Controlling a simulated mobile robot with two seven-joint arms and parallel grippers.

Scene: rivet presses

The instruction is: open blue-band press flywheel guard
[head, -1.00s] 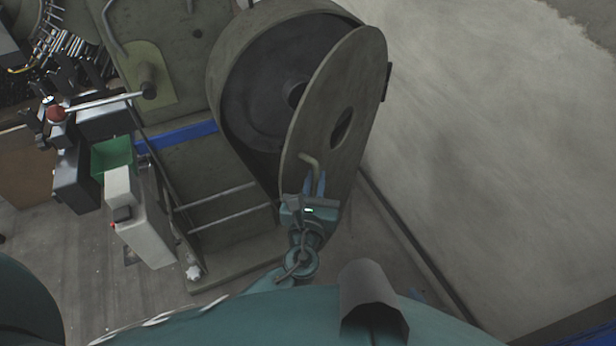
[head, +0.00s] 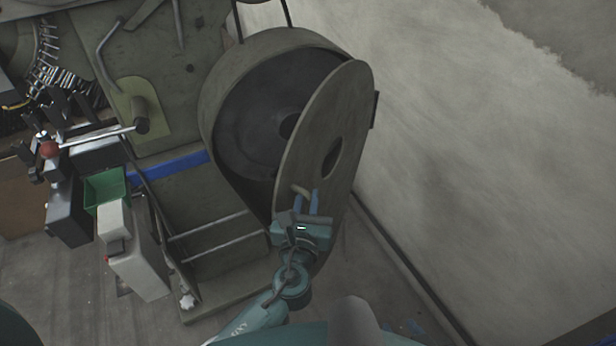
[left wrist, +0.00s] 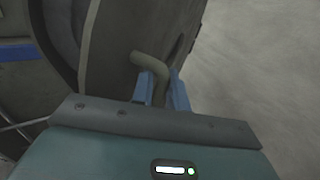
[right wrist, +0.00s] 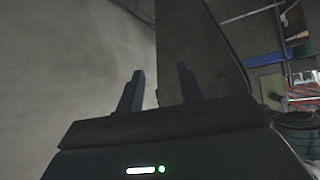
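The blue-band press carries a blue stripe (head: 182,162) on its side. Its round flywheel housing (head: 232,72) shows a dark flywheel (head: 250,120) inside. The guard (head: 340,110), a grey plate with an oval hole, stands swung out at an angle, apart from the housing on its upper left side. A bent handle (left wrist: 150,62) sticks out of the guard's lower part. My left gripper (head: 307,203) has its blue fingers close on both sides of the handle, shut on it. My right gripper (right wrist: 158,88) is open and empty, outside the head view.
A grey-white box (head: 138,262), a green bin (head: 106,188) and a red-knobbed lever (head: 95,138) stand left of the guard. Metal rails (head: 210,238) run below the housing. A dark panel (right wrist: 205,55) rises close beyond my right gripper.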

